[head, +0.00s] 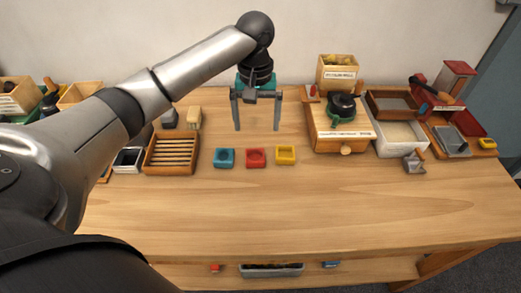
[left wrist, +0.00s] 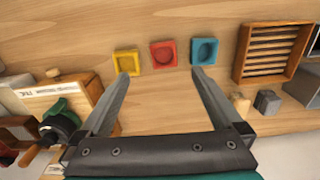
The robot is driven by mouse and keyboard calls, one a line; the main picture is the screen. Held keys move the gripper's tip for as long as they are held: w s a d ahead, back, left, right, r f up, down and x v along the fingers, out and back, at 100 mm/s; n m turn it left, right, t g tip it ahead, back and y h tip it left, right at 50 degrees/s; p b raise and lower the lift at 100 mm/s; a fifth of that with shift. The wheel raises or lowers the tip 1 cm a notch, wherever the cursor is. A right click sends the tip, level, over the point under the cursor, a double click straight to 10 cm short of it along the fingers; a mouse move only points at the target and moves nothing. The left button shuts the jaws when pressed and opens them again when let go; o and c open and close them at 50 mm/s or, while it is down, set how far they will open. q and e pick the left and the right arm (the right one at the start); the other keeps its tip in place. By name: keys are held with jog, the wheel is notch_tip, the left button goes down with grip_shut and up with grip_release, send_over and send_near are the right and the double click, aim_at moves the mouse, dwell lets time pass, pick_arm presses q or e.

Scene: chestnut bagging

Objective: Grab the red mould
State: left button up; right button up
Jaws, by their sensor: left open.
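The red mould (head: 256,158) is a small square block with a round hollow, lying on the wooden table between a blue mould (head: 224,158) and a yellow mould (head: 286,154). In the left wrist view the red mould (left wrist: 163,54) lies beyond the fingertips, between the yellow mould (left wrist: 126,62) and the blue mould (left wrist: 204,51). My left gripper (head: 257,129) is open and empty, fingers pointing down, behind the row of moulds in the head view. It also shows in the left wrist view (left wrist: 160,72), its fingers spread apart. My right gripper is not in view.
A slatted wooden tray (head: 171,154) stands left of the moulds. A wooden box with a black and green device (head: 341,107) stands to the right, near a white tray (head: 401,138). The table front (head: 300,210) is clear.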

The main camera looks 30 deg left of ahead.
pick_arm(q)
jog(key=a+r, duration=0.1)
jog(key=b, duration=0.2)
send_over(255, 155)
jog(key=shift+n, duration=0.4)
notch_tip(255, 155, down, 9)
jog(key=shift+s+f, duration=0.1)
jog(key=shift+f, duration=0.05)
jog(key=shift+f+b, duration=0.75)
jog(key=shift+f, duration=1.95)
jog(key=shift+c, duration=0.2)
jog(key=c, duration=1.4)
